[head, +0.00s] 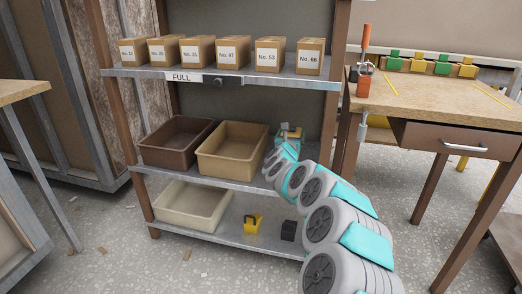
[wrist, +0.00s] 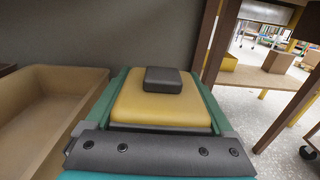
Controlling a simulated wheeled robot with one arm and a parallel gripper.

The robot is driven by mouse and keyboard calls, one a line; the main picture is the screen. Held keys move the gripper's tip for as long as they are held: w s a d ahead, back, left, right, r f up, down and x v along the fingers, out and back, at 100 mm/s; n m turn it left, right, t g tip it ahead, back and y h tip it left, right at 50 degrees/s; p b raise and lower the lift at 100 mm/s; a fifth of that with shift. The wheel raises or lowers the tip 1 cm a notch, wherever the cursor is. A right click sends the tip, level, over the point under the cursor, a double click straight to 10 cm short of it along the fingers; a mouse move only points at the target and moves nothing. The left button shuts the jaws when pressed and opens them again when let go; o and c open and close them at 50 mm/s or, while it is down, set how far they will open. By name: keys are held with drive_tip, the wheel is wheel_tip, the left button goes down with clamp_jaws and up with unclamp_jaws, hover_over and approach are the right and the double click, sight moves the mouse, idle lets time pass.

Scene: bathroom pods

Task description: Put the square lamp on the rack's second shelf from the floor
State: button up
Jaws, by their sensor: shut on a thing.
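My gripper (head: 289,137) reaches into the rack, just above the second shelf from the floor (head: 240,180) and right of the tan bin. In the wrist view its two green fingers stand on either side of the square lamp (wrist: 135,112), a yellow block with a dark piece on top. The gripper is shut on it. In the head view the lamp is mostly hidden by my gripper. I cannot tell whether its underside touches the shelf.
A brown bin (head: 150,155) and a tan bin (head: 208,166) fill the shelf's left and middle. The bottom shelf holds a cream bin (head: 180,222), a yellow item (head: 253,223) and a black block (head: 288,231). Labelled boxes line the shelf above. A workbench (head: 430,105) stands right.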

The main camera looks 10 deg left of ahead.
wheel_tip(320, 180, down, 8)
drive_tip(key=shift+f, duration=0.2)
drive_tip(key=shift+f, duration=0.1)
idle(0.4)
drive_tip(key=o, duration=1.5)
drive_tip(key=shift+s, duration=0.1)
drive_tip(key=shift+o, duration=0.2)
drive_tip(key=shift+s, duration=0.8)
drive_tip(key=shift+s+a+b, duration=0.15)
drive_tip(key=shift+s, duration=2.45)
drive_tip(key=shift+s+a+b, duration=0.1)
drive_tip(key=shift+s+b, duration=0.05)
drive_tip(key=shift+s, duration=2.4)
